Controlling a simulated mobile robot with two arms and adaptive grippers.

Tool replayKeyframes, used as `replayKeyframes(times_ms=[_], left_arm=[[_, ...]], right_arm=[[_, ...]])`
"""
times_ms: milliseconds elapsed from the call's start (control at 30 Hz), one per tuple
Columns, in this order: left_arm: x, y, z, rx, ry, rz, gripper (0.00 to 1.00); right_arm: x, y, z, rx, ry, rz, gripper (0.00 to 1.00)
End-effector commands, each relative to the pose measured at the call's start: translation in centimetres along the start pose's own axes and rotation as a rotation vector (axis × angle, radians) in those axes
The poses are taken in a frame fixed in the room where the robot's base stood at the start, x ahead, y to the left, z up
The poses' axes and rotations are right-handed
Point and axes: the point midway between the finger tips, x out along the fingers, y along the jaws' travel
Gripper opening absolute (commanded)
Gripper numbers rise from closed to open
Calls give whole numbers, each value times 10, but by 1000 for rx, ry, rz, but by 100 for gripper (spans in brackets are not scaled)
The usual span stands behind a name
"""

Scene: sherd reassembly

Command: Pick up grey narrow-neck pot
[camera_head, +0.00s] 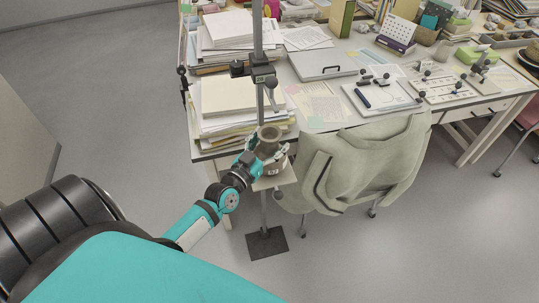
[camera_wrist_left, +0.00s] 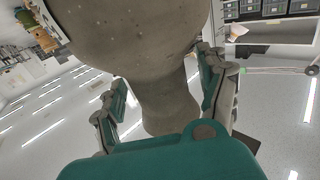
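The grey narrow-neck pot (camera_head: 269,133) stands upright on a small platform (camera_head: 284,178) on a pole stand at the table's near left corner. My left gripper (camera_head: 262,152) reaches it from the lower left and partly covers it. In the left wrist view the pot's wide body (camera_wrist_left: 135,30) fills the top and its neck (camera_wrist_left: 165,100) runs down between the two fingers of the left gripper (camera_wrist_left: 165,88). The fingers stand one on each side of the neck, with narrow gaps showing, so they look open around it. My right gripper is not in view.
The stand's pole (camera_head: 258,60) with a clamp (camera_head: 262,75) rises right behind the pot. Paper stacks (camera_head: 235,97) lie on the table beside it. A chair with a pale jacket (camera_head: 360,165) stands close on the right. The floor at the lower right is clear.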

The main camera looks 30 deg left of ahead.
Motion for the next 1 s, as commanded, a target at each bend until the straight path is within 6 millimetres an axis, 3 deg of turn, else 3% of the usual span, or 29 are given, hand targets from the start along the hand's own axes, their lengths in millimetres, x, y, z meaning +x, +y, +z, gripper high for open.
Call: replayKeyframes(times_ms=[67,533,1000], left_arm=[[0,0,0,0,0,0,62],[0,0,0,0,0,0,0],[0,0,-10,-1,9,-1,0]], right_arm=[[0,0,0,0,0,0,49],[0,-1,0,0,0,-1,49],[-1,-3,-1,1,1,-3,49]])
